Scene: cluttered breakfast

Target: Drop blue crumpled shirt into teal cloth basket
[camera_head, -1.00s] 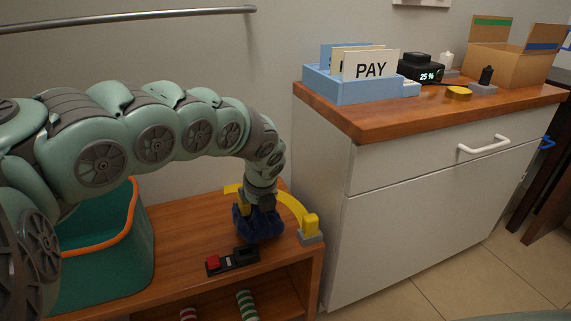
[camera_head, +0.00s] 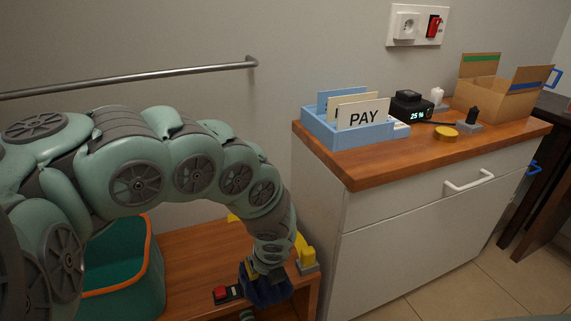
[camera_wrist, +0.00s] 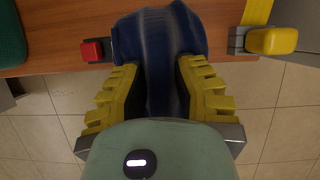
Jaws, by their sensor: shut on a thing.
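The blue crumpled shirt (camera_head: 266,289) hangs from my gripper (camera_head: 262,271) at the front edge of the low wooden bench. In the wrist view the shirt (camera_wrist: 160,45) fills the space between the two yellow-padded fingers of my gripper (camera_wrist: 150,85), which are shut on it. Whether the shirt touches the bench I cannot tell. The teal cloth basket (camera_head: 150,275) with an orange rim stands on the bench to the left, partly hidden behind my arm. Its teal side also shows at the upper left of the wrist view (camera_wrist: 10,40).
A red switch on a black base (camera_head: 222,293) lies on the bench (camera_head: 190,250) between basket and shirt. A yellow curved piece with a grey base (camera_head: 305,256) stands right of my gripper. A white cabinet (camera_head: 400,240) blocks the right side. A metal rail (camera_head: 150,80) runs along the wall.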

